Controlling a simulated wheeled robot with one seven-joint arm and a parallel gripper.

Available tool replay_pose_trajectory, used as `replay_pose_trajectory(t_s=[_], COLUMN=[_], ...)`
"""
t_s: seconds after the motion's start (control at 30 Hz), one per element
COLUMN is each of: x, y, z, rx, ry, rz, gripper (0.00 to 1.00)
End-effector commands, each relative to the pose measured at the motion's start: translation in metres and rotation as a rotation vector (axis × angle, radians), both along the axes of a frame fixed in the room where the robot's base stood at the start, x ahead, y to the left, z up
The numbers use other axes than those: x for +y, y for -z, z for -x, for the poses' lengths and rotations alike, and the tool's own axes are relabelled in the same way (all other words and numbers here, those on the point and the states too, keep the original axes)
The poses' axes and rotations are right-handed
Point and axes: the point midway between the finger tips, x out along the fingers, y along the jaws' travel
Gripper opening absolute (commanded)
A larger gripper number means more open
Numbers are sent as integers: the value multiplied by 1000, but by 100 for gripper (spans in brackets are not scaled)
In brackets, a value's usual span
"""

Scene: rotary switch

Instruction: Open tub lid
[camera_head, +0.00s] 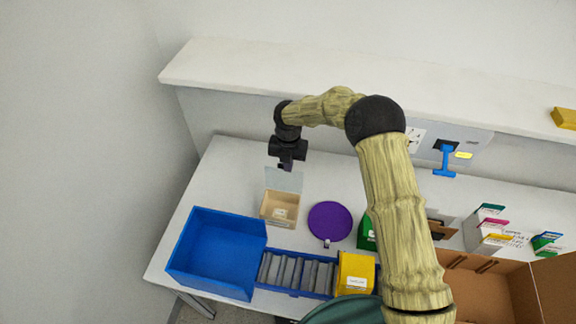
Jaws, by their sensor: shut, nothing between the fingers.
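A small beige tub (279,209) with a pale label on its front stands on the white table. Its pale translucent lid (284,180) stands raised at the tub's back edge, so the tub's inside shows. My gripper (286,166) is dark and points down just above and behind the top edge of the lid. It is shut and holds nothing. I cannot tell whether the fingertips touch the lid.
A blue bin (215,252) is at the front left, beside a blue tray of grey parts (297,272) and a yellow box (355,273). A purple disc (330,221) lies right of the tub. A white shelf (240,68) runs behind. Cartons stand right of my arm.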

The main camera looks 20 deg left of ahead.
Motion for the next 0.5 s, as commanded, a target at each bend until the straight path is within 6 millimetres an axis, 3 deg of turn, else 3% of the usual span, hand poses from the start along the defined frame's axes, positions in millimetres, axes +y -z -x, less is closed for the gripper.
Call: replay_pose_trajectory(t_s=[0.3, 0.5], x=[0, 1], y=[-3, -25], z=[0, -1], rx=[-1, -4], ry=[0, -1], rz=[-1, -3], gripper=[0, 0])
